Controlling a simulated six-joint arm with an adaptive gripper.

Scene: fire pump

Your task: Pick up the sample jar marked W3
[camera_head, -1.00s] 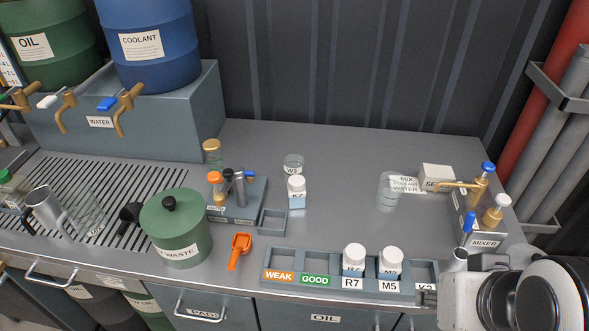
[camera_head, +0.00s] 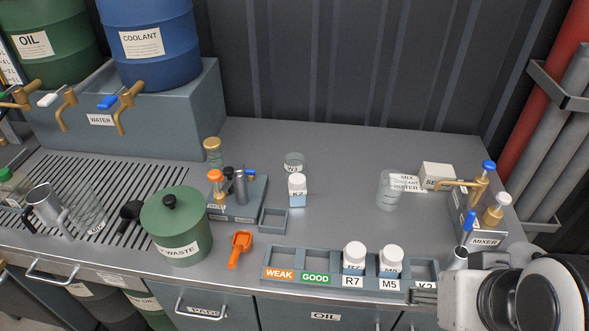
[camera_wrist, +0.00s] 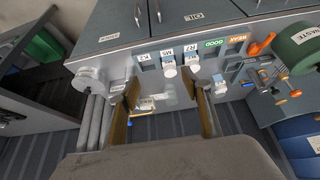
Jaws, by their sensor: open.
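My gripper (camera_head: 424,292) is at the lower right in the head view, over the front of the bench and well to the right of the jar. In the wrist view my gripper (camera_wrist: 164,112) is open, its two fingers wide apart with nothing held between them.
A rack (camera_head: 257,266) at the front edge holds two white-capped bottles, R7 (camera_head: 353,257) and M5 (camera_head: 390,261). A small empty tray (camera_head: 273,220) and a stand (camera_head: 235,213) lie left of the jar. A beaker (camera_head: 390,190) and mixer (camera_head: 485,220) stand right. Bench between jar and beaker is clear.

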